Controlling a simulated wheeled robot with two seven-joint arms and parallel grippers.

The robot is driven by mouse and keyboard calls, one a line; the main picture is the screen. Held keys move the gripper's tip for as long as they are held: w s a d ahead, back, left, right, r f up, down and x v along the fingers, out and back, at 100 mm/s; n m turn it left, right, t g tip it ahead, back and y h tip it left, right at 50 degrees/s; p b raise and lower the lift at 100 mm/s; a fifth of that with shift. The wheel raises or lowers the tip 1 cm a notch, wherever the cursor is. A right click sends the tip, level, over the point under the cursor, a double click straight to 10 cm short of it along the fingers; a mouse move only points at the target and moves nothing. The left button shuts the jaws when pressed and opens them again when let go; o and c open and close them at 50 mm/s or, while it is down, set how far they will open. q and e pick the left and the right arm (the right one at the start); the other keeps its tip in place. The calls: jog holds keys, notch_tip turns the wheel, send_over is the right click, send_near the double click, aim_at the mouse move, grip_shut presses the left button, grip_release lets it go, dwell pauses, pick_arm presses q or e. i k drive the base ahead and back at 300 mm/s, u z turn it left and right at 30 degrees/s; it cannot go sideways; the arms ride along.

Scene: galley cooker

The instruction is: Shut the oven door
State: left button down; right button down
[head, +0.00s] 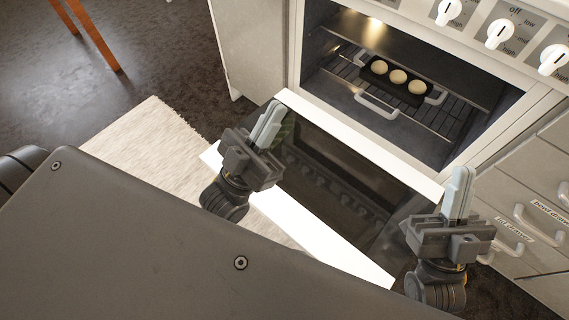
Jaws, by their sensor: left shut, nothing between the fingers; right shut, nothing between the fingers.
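The oven door (330,185) hangs open, folded down in front of the oven, with a dark glass panel and a bright white frame. The oven cavity (345,113) is lit and open. My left gripper (270,122) is shut and empty, over the left side of the door. My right gripper (460,185) is shut and empty, at the door's right side near the drawers. I cannot tell whether either gripper touches the door. The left gripper and its wrist cover part of the door's left edge.
Inside the oven, a dark tray (397,83) with three round pale pieces sits on a wire rack (450,115). White knobs (500,32) line the cooker front. Drawers with handles (538,224) stand at right. A pale rug (150,150) lies left; orange chair legs (95,35) stand behind it.

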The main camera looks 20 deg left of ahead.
aim_at(343, 198)
jog(key=u, duration=1.55)
jog(key=k, duration=1.2)
jog(key=z, duration=1.55)
